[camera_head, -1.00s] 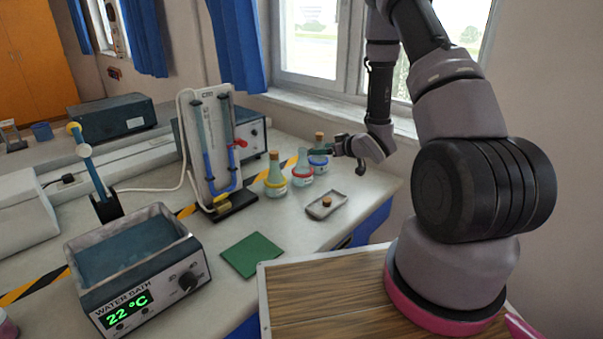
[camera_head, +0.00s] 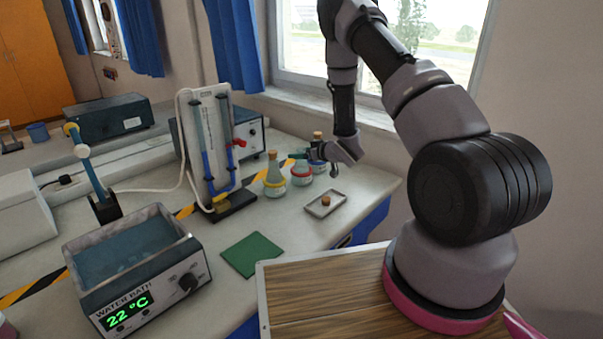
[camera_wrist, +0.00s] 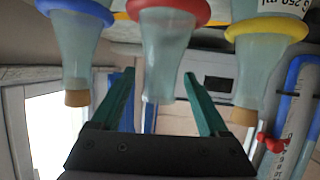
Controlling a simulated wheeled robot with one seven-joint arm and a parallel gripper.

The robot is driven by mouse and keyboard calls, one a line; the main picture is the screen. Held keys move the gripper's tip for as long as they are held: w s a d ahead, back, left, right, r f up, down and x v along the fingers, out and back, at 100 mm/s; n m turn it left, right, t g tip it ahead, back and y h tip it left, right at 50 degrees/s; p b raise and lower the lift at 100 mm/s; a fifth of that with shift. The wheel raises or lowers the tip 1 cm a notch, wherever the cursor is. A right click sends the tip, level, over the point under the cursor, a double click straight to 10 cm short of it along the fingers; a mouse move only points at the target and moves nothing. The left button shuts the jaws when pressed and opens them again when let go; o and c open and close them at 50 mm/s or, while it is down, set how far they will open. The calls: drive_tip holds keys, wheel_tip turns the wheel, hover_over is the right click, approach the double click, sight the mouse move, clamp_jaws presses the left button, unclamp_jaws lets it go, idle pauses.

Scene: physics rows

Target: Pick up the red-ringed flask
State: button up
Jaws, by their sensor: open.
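The red-ringed flask (camera_head: 301,179) stands on the bench between the yellow-ringed flask (camera_head: 274,184) and the blue-ringed flask (camera_head: 318,164). It has no cork in its mouth. My gripper (camera_head: 304,154) is at the height of the flask necks, just over the red-ringed flask. The wrist view is upside down. There my gripper (camera_wrist: 159,76) is open, with its green fingers on either side of the neck of the red-ringed flask (camera_wrist: 165,45). The corked blue-ringed (camera_wrist: 78,45) and yellow-ringed (camera_wrist: 240,65) flasks flank the fingers.
A small tray (camera_head: 338,199) with a cork (camera_head: 326,201) lies in front of the flasks. A U-tube stand (camera_head: 236,204) is to their left. A green mat (camera_head: 252,255) and a water bath (camera_head: 150,306) are nearer. A window is behind.

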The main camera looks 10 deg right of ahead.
clamp_jaws()
drive_tip(key=shift+w, duration=0.1)
idle(1.4)
